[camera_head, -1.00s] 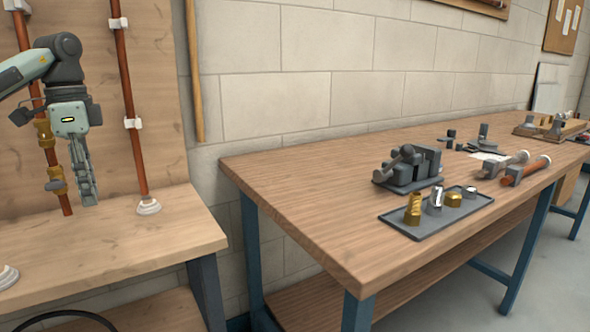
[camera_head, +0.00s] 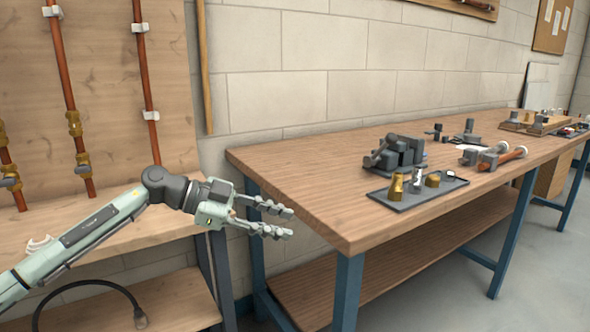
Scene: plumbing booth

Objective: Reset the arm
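My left gripper (camera_head: 288,222) is in the head view, in front of the gap between the wooden panel bench and the long workbench. Its fingers point right and are spread apart, with nothing between them. My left arm comes in from the lower left and crosses in front of the panel bench. My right gripper is not in view.
The long workbench (camera_head: 300,196) stands to the right. Its near end holds a tray of fittings (camera_head: 412,203) and a grey vise-like block (camera_head: 396,154). Copper pipes (camera_head: 146,80) with brass valves (camera_head: 84,165) run up the panel at left. A black hose (camera_head: 95,284) lies on the lower shelf.

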